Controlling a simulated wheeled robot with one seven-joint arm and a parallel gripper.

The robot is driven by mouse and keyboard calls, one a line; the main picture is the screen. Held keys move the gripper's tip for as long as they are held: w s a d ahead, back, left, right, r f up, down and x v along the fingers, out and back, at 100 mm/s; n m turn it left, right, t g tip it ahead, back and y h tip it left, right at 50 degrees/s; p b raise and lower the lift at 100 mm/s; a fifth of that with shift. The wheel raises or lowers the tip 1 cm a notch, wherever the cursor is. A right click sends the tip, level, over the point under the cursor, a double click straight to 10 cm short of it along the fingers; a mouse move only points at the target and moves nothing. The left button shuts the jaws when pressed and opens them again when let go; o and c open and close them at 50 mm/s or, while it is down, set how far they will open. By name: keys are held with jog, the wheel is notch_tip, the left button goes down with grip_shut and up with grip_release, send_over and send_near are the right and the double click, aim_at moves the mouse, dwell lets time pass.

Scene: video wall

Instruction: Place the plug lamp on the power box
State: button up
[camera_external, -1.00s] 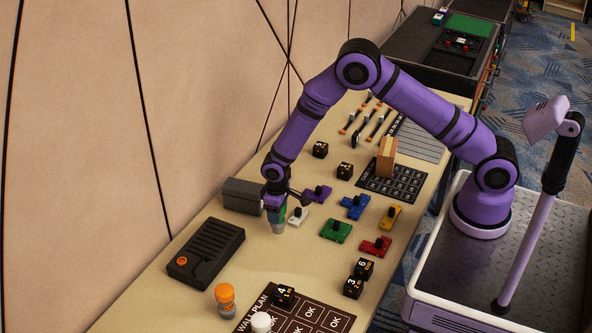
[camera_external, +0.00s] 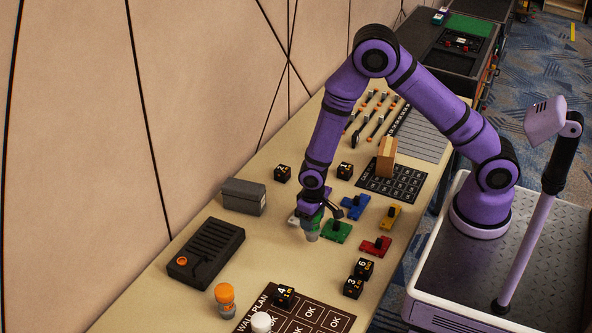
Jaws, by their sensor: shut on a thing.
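My gripper (camera_external: 312,210) is shut on a small lamp-like piece with a green top and a pale grey lower end (camera_external: 312,236). It holds this piece upright over the table, just left of a green block; whether its lower end touches the table I cannot tell. A black slotted box with an orange round spot (camera_external: 206,254), likely the power box, lies at the left of the table. Nothing stands on it. Similar pieces, one with an orange top (camera_external: 225,293) and one white (camera_external: 262,323), stand near the front.
A grey box (camera_external: 243,198) stands by the wall behind the black box. Green (camera_external: 339,233), blue (camera_external: 356,205), red (camera_external: 376,246) and yellow (camera_external: 391,216) blocks lie right of my gripper. Several black number cubes are scattered around. Table between black box and gripper is clear.

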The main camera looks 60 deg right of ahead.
jog(key=w+a+r+m, duration=0.5)
jog(key=w+a+m, duration=0.4)
jog(key=m, duration=0.6)
jog(key=shift+w+a+f, duration=0.55)
jog(key=shift+w+f, duration=0.3)
jog(key=shift+w, duration=1.75)
jog(key=shift+w+a+f, duration=0.6)
jog(key=shift+w+f, duration=0.3)
jog(key=shift+w, duration=1.75)
jog(key=shift+w+a+f, duration=0.55)
jog(key=shift+w+f, duration=0.3)
jog(key=shift+w, duration=1.75)
jog(key=shift+f, duration=0.1)
jog(key=o, duration=1)
notch_tip(320, 180, up, 12)
jog(key=shift+r, duration=0.1)
jog(key=shift+r, duration=0.1)
